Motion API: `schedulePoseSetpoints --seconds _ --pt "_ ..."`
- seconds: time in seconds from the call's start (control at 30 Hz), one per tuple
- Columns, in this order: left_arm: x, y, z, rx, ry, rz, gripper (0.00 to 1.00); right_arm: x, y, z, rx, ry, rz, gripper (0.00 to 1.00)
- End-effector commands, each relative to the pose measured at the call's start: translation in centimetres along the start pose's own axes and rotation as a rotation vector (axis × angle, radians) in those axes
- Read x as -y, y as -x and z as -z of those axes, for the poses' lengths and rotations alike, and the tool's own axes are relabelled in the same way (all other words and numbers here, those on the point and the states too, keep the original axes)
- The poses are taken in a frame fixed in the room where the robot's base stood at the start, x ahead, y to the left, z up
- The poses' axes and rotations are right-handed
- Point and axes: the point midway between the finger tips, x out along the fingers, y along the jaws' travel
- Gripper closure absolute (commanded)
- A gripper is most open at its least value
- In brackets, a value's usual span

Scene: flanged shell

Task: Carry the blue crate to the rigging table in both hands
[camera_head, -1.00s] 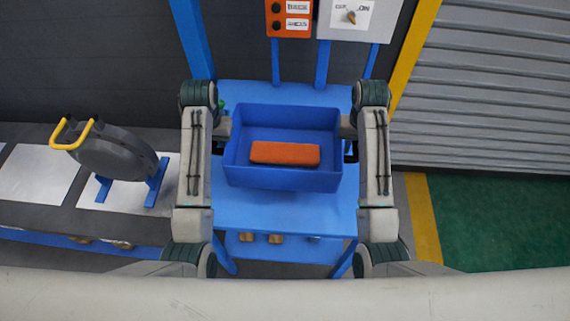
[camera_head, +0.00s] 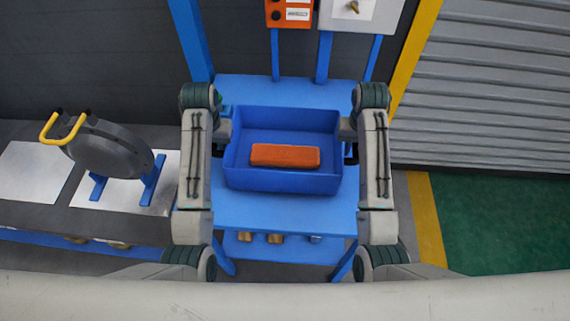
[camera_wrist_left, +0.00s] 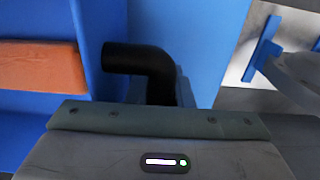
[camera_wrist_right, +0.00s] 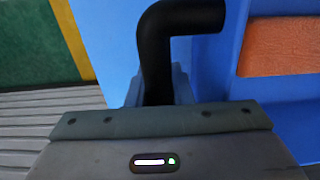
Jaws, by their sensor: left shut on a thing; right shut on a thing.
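The blue crate (camera_head: 284,181) is upright in front of me in the head view, with an orange block (camera_head: 285,155) lying inside. The block also shows in the left wrist view (camera_wrist_left: 40,67) and the right wrist view (camera_wrist_right: 283,46). My left gripper (camera_head: 221,142) is shut on the crate's left side, at a black bent handle (camera_wrist_left: 140,58). My right gripper (camera_head: 351,143) is shut on the right side, at a matching black handle (camera_wrist_right: 155,50). The crate is over the blue table (camera_head: 285,212). I cannot tell whether its bottom touches the tabletop.
A grey reel with yellow handles (camera_head: 108,148) stands on a bench at the left. An orange box (camera_head: 289,12) and a grey switch box (camera_head: 362,14) are behind the table. Small brass pieces (camera_head: 275,238) lie on the lower shelf. Green floor (camera_head: 505,220) is at the right.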

Motion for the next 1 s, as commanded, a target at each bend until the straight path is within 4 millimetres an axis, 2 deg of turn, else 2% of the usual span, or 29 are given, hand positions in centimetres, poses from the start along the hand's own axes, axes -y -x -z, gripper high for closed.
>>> schedulePoseSetpoints --seconds 0.27,0.3,0.4,0.77,1.0 --pt "0.0 -1.6 0.1 -0.002 0.000 0.001 1.00 0.0 -1.6 0.1 -0.002 0.000 0.000 1.00" --pt "0.0 -1.5 0.0 0.000 0.000 0.000 0.76 0.0 -1.5 0.0 -0.001 0.000 0.000 0.76" --pt "0.0 -1.4 0.0 0.000 0.000 0.000 0.58 0.0 -1.4 0.0 0.000 0.000 0.000 0.58" --pt "0.0 -1.2 0.0 0.000 0.000 0.000 0.58 0.0 -1.2 0.0 0.000 0.000 0.000 0.58" --pt "0.0 0.6 0.0 0.000 0.000 0.000 0.58 0.0 0.6 0.0 0.000 0.000 0.000 0.58"
